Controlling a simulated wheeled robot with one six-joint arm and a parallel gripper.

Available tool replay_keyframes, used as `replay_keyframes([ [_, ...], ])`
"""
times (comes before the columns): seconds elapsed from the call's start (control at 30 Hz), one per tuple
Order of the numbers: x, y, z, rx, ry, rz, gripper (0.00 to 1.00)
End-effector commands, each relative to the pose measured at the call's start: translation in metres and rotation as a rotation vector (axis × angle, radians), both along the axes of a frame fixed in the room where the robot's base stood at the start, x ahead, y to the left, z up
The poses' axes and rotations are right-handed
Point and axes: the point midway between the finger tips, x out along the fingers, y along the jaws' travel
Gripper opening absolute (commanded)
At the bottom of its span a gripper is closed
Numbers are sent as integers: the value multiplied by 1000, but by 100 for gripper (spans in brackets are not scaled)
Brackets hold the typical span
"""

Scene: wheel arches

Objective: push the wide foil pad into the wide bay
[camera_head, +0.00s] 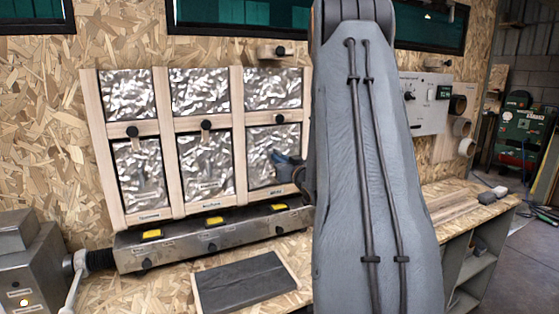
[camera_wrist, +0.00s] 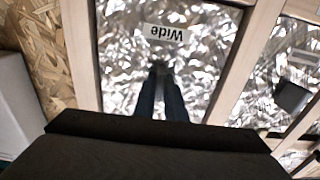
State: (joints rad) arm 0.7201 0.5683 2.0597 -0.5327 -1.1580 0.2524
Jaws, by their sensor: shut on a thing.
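The wide foil pad (camera_head: 262,142) is crinkled silver and stands in the lower right bay of the wooden frame. In the wrist view the foil pad (camera_wrist: 122,72) carries a white label reading "Wide", upside down, with wood strips on both sides and a dark gap along its left edge. How deep it sits I cannot tell. My gripper (camera_head: 280,160) is at the right part of this pad in the head view. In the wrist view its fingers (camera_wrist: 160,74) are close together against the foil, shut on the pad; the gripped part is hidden.
Other foil panels fill the neighbouring bays, such as the lower middle one (camera_head: 205,162). Black turn knobs (camera_head: 206,125) sit on the crossbar. A metal box with yellow switches (camera_head: 212,221) runs below the frame. A dark grey pad (camera_head: 245,283) lies on the bench.

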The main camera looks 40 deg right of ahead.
Motion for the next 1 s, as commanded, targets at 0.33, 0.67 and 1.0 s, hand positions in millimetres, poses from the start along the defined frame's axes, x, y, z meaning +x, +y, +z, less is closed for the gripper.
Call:
replay_keyframes([
  [0.33,1,0,0,0,0,0,32],
  [0.67,-19,4,-1,0,-1,-2,32],
  [1.0,-67,16,-3,-1,-1,-1,32],
])
